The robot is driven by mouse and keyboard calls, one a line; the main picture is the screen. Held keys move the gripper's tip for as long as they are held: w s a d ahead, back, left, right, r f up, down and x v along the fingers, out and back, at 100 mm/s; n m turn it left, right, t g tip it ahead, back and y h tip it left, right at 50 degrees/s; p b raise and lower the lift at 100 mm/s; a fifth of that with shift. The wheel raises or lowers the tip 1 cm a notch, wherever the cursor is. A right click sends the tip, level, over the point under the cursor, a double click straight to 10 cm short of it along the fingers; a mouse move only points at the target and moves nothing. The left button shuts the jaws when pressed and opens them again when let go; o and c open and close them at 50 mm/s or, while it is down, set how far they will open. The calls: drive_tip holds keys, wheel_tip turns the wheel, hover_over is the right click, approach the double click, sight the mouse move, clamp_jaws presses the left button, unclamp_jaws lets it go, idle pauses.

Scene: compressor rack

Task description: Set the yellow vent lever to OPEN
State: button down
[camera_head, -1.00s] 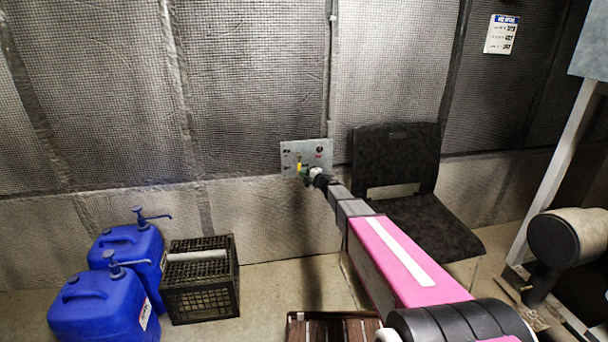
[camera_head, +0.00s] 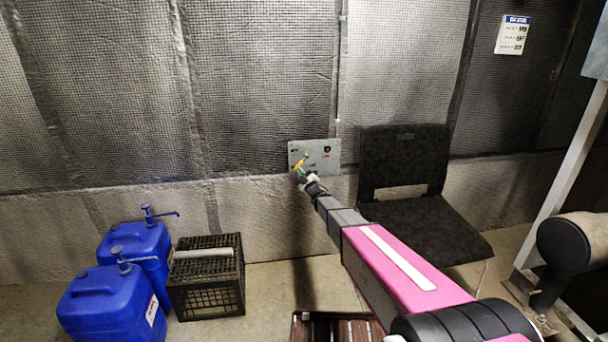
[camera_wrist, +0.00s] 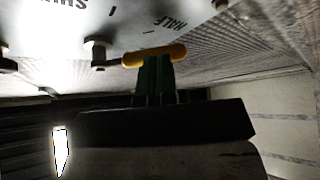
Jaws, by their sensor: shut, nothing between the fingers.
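The grey metal panel (camera_head: 326,150) is mounted on the padded wall in the head view. In the wrist view the panel (camera_wrist: 150,22) fills the top, with the marks "SHU…" and "HALF" upside down. The yellow vent lever (camera_head: 298,166) is at the panel's lower left; in the wrist view its yellow bar (camera_wrist: 155,56) lies across the ends of the green fingers. My gripper (camera_wrist: 153,72) is shut, with nothing between its fingers. Its fingertips are at the yellow bar; whether they touch it I cannot tell. In the head view my gripper (camera_head: 301,173) partly covers the lever.
A black chair (camera_head: 405,170) stands right of the panel. Blue canisters (camera_head: 115,295) and a black crate (camera_head: 208,280) stand on the floor at the left. A black cylinder on a stand (camera_head: 568,245) is at the right. The wall around the panel is clear.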

drive_tip(key=s+d+f+m+t+h, duration=0.1)
drive_tip(key=s+f+m+t+h, duration=0.1)
drive_tip(key=s+m, duration=0.3)
drive_tip(key=s+f+m+t+h, duration=0.2)
drive_tip(key=s+m+h, duration=0.1)
drive_tip(key=s+m, duration=0.2)
drive_tip(key=shift+s+d+f+t, duration=0.4)
drive_tip(key=shift+s, duration=0.35)
idle(0.4)
